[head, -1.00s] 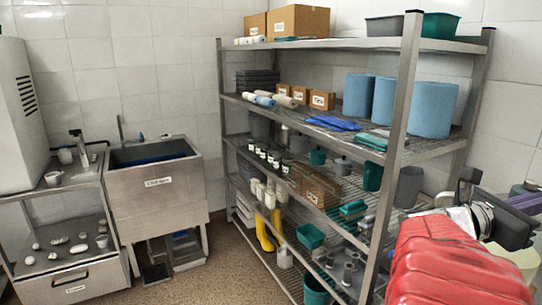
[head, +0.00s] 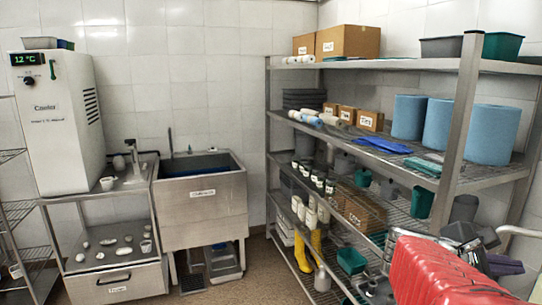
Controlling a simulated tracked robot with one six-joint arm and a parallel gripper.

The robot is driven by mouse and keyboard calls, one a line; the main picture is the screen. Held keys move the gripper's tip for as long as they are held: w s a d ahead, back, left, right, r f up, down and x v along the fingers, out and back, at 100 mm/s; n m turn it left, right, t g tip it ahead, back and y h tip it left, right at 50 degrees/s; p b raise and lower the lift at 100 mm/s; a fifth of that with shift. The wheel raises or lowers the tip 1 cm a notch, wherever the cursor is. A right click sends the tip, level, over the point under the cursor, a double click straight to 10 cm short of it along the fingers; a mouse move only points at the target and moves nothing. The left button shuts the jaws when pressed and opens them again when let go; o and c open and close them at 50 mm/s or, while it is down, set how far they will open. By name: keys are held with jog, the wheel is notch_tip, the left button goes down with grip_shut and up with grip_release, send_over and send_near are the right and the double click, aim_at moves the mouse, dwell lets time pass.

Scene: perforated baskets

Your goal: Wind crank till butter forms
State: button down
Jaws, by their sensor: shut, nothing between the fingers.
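I can make out no churn, crank or butter in the head view. My gripper (head: 462,232) is at the lower right, dark and silver, partly hidden behind my red-sleeved arm. It is shut and empty, in front of the right end of the metal shelving.
Metal shelving (head: 466,120) with boxes, blue rolls and bins fills the right. A steel sink (head: 203,192) stands centre-left, beside a steel stand (head: 153,215) bearing a white machine (head: 60,140) with a "12 °C" display. Brown floor is clear before the sink.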

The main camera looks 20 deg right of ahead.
jog(key=w+a+f+m+t+y, duration=0.25)
jog(key=w+a+f, duration=0.3)
jog(key=a, duration=0.55)
jog(key=w+a+f+m+t+y, duration=0.2)
jog(key=w+a+f+t+y, duration=0.3)
jog(key=a, duration=0.6)
jog(key=w+a+f+m+t+y, duration=0.1)
jog(key=a+y, duration=0.2)
jog(key=a, duration=0.8)
jog(key=w+a+f+m+t+y, duration=0.1)
jog(key=a+y, duration=0.2)
jog(key=a, duration=0.8)
jog(key=shift+a+f, duration=0.25)
jog(key=shift+a, duration=0.05)
jog(key=c, duration=2.5)
grip_release()
jog(key=shift+y, duration=0.25)
